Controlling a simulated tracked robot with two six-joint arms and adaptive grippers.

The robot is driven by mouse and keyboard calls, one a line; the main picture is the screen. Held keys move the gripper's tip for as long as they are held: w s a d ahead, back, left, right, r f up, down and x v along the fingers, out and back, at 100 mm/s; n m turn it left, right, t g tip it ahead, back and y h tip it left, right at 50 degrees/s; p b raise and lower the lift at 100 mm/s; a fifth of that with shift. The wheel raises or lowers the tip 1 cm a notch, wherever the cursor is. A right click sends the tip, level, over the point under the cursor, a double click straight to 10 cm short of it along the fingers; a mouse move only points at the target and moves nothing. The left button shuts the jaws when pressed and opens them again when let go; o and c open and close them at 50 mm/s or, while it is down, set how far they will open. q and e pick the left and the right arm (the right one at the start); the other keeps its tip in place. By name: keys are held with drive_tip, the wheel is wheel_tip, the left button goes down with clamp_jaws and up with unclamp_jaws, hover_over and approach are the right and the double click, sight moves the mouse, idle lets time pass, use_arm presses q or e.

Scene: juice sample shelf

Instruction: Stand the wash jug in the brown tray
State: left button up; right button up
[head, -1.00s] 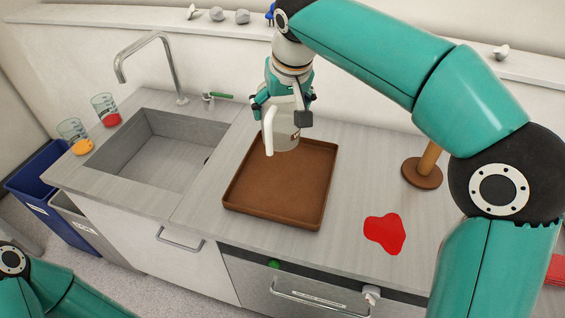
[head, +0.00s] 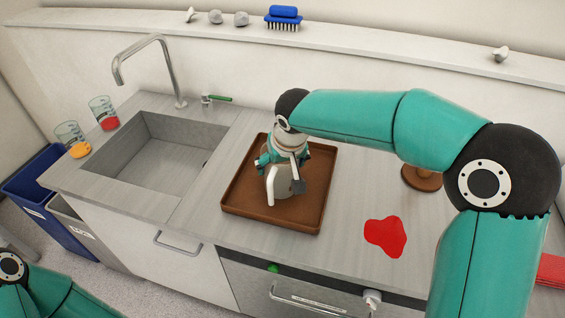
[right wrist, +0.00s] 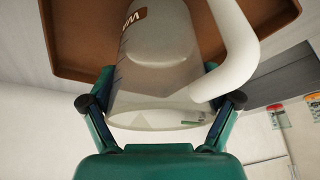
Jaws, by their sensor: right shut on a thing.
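The wash jug (head: 285,187) is a translucent, pale vessel with a white handle. In the head view it is upright over the middle of the brown tray (head: 246,192); I cannot tell whether its base touches the tray floor. My right gripper (head: 282,166) is shut on the jug from above and behind. In the right wrist view the jug (right wrist: 155,80) sits between the two fingers, its handle to the right, with part of the brown tray (right wrist: 75,40) behind it. My left gripper is out of view; only part of that arm shows.
The sink (head: 160,155) with its tap (head: 170,75) is left of the tray. Two beakers stand at the sink's left. A red spill (head: 386,235) lies right of the tray, near a brown round base (head: 420,178). A blue brush (head: 284,17) is on the ledge.

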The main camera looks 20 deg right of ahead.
drive_tip(key=o, duration=1.5)
drive_tip(key=v, duration=1.2)
drive_tip(key=shift+s+r, duration=0.1)
